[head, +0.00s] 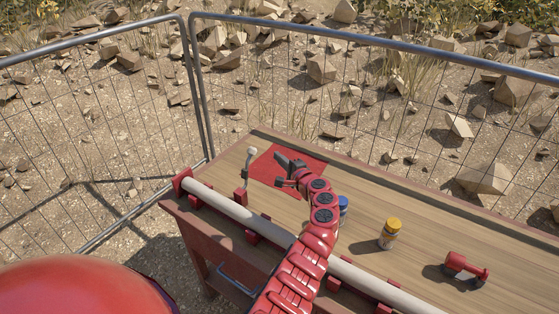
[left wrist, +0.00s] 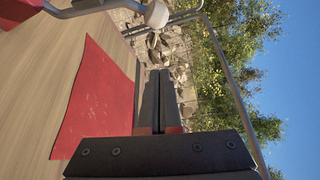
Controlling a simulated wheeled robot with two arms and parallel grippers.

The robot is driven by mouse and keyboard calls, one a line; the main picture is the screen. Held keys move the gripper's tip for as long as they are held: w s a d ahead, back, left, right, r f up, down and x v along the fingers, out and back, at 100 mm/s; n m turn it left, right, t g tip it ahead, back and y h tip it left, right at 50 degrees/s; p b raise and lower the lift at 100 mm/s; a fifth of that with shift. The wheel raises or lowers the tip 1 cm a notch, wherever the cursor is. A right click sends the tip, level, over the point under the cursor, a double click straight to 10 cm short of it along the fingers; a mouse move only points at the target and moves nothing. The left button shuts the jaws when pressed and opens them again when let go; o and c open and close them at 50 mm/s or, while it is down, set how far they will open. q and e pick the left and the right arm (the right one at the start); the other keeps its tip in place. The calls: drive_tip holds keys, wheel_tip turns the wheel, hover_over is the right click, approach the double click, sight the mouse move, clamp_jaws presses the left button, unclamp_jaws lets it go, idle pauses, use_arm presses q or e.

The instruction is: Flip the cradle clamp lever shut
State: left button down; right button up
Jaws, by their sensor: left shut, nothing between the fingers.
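The clamp lever (head: 247,168) stands roughly upright at the left end of the table, with a pale round knob on top and a red clamp base (head: 241,196) below. The knob also shows at the top edge of the left wrist view (left wrist: 157,13). A pale pipe (head: 230,208) lies along the table's front edge in red cradles. My left gripper (head: 281,166) is shut and empty, above the red mat and to the right of the lever, apart from it. Its closed fingers show in the left wrist view (left wrist: 159,75). My right gripper is not in view.
The red mat (head: 312,166) lies on the wooden table (head: 410,265). A blue-topped bottle (head: 344,203) is partly behind my arm. A yellow-capped bottle (head: 389,234) and a red object (head: 466,266) stand farther right. A wire fence (head: 400,110) runs behind the table.

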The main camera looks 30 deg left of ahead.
sight(247, 171)
use_arm(q)
drive_tip(key=a+p, duration=0.3)
drive_tip(key=a, duration=0.3)
drive_tip(key=shift+s+a, duration=0.15)
drive_tip(key=shift+a, duration=0.2)
drive_tip(key=shift+s+r, duration=0.1)
drive_tip(key=shift+r, duration=0.1)
idle(0.5)
drive_tip(key=shift+s+r+n, duration=0.15)
drive_tip(key=shift+s+n, duration=0.15)
drive_tip(key=shift+b, duration=0.3)
drive_tip(key=shift+s, duration=0.1)
